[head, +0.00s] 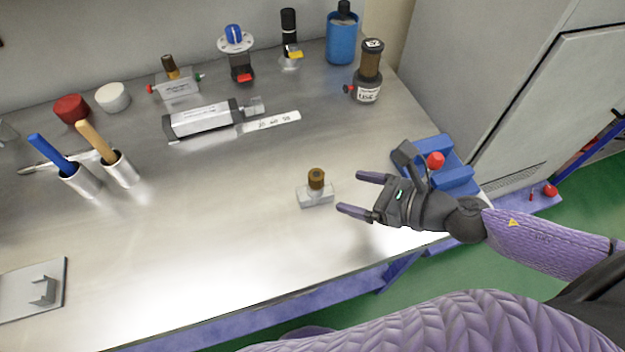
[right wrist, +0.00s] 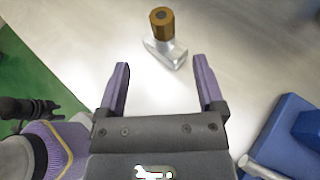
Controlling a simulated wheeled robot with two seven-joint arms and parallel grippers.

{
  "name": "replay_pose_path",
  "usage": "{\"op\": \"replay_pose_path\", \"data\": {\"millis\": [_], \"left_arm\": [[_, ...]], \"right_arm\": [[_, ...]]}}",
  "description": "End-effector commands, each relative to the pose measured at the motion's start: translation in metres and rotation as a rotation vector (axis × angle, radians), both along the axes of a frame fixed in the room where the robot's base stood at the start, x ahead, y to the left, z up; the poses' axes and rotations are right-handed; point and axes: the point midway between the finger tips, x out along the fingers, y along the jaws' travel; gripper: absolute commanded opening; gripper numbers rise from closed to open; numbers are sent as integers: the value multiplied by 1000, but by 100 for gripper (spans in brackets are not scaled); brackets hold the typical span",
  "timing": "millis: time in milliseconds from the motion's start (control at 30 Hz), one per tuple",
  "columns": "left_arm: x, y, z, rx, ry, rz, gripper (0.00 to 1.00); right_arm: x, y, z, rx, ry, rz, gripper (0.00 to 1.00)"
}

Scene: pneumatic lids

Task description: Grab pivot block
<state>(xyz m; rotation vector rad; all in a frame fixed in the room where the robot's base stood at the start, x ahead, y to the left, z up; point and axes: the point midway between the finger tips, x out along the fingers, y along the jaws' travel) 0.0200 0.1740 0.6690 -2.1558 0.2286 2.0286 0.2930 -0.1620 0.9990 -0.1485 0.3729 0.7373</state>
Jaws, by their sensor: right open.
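The pivot block looks to be the small silvery block (head: 316,197) with a brown knob on top, standing upright on the metal table right of its middle. It also shows in the right wrist view (right wrist: 165,52), ahead of the fingertips. My right gripper (head: 352,193) is open and empty, just to the right of the block, its two purple fingers pointing at it. In the right wrist view the gripper (right wrist: 161,75) has a clear gap between its fingers, and the block lies beyond them, apart. My left gripper is not in view.
A blue holder (head: 450,178) with a red knob stands beside my right gripper. Two cups with handles (head: 120,170) are at left. The table around the block is clear.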

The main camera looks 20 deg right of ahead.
Motion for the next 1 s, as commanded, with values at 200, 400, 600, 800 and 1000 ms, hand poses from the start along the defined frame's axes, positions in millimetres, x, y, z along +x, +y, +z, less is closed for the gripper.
{"op": "replay_pose_path", "data": {"millis": [200, 400, 600, 800, 1000], "left_arm": [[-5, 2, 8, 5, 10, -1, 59], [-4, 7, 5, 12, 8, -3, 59], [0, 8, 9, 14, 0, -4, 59], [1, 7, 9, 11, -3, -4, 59], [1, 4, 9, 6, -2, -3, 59]], "right_arm": [[18, 15, -8, 2, -2, -2, 87], [41, 33, -32, 2, -2, -1, 87], [53, 44, -39, 0, 0, -1, 87], [52, 44, -39, 1, 1, -2, 75], [52, 44, -39, 1, 1, -2, 32]]}}
